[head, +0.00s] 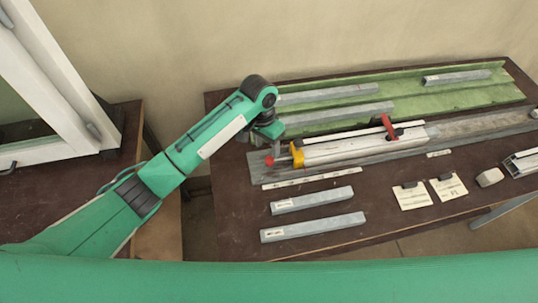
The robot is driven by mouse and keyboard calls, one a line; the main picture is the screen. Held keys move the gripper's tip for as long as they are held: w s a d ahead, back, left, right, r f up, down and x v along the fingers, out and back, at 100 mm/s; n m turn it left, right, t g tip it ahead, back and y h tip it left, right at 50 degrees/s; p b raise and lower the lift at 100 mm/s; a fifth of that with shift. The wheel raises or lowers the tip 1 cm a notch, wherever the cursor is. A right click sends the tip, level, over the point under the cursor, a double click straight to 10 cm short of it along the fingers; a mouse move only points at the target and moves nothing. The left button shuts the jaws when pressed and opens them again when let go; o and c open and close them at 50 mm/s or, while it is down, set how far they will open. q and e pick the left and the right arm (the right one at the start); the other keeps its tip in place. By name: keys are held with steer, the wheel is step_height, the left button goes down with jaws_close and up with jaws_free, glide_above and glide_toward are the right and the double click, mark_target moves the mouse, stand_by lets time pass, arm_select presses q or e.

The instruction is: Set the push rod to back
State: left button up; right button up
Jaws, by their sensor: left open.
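The profile clamp (350,147) lies on a grey base strip across the bench, a pale bar with a yellow block (297,154) at its left end. A red-tipped push rod (271,160) sticks out to the left of the yellow block. A red lever (387,127) stands up from the clamp's right part. My left gripper (268,136) is open, just above and behind the rod's red tip, pointing down. Its fingertips are small and partly hidden, and I cannot tell whether they touch the rod. My right gripper is not in view.
Grey profiles (313,227) lie at the bench front, and more lie in a green tray (450,95) at the back. Two paper cards (448,187), a small grey block (489,177) and a metal part (522,163) lie at the right. A white frame (50,80) stands at the left.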

mark_target(269, 157)
arm_select(q)
steer(key=f, duration=0.4)
steer(key=f+p, duration=0.1)
steer(key=f, duration=0.1)
steer(key=shift+s+d+f, duration=0.25)
steer(key=shift+d, duration=0.05)
jaws_close()
